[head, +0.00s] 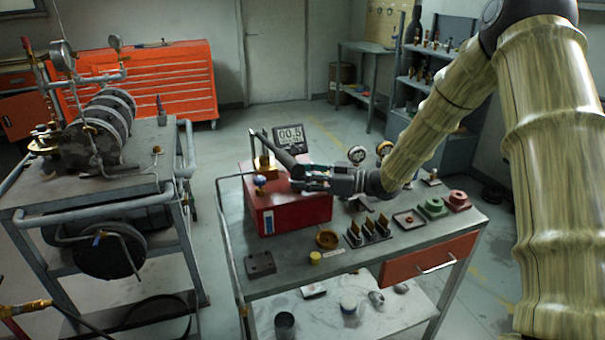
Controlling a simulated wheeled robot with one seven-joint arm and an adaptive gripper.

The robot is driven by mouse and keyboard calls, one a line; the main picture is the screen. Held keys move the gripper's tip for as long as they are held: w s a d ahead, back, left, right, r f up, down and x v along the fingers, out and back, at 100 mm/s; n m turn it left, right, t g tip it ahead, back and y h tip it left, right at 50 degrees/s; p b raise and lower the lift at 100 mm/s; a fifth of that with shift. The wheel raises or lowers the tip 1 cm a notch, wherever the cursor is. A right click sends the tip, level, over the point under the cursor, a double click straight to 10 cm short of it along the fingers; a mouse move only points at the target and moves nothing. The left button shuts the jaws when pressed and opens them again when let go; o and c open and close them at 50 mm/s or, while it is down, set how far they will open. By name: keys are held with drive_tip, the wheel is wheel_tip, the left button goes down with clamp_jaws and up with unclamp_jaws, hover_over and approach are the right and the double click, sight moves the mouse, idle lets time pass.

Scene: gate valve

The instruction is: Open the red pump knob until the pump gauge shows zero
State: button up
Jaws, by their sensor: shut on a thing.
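The red pump (300,212) is a box on the near worktable. My gripper (302,180) reaches in from the right, just above the top of the pump. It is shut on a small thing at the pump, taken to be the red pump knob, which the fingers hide. A brass fitting (265,165) and a small blue-and-white part (260,182) show left of the fingers. A dark lever slants up behind them.
The worktable (290,282) also holds a brass dish (327,240), a yellow cap (315,257), a dark block (260,263), a rack of brass pieces (367,232), and green (433,208) and red (457,200) parts. A cart with piping (95,190) stands at the left.

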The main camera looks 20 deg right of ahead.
drive_tip(key=shift+g, duration=0.3)
drive_tip(key=shift+w+r, duration=0.1)
drive_tip(key=o, duration=1)
drive_tip(key=v, duration=1.2)
drive_tip(key=shift+d+f, duration=0.1)
drive_tip(key=shift+f, duration=0.1)
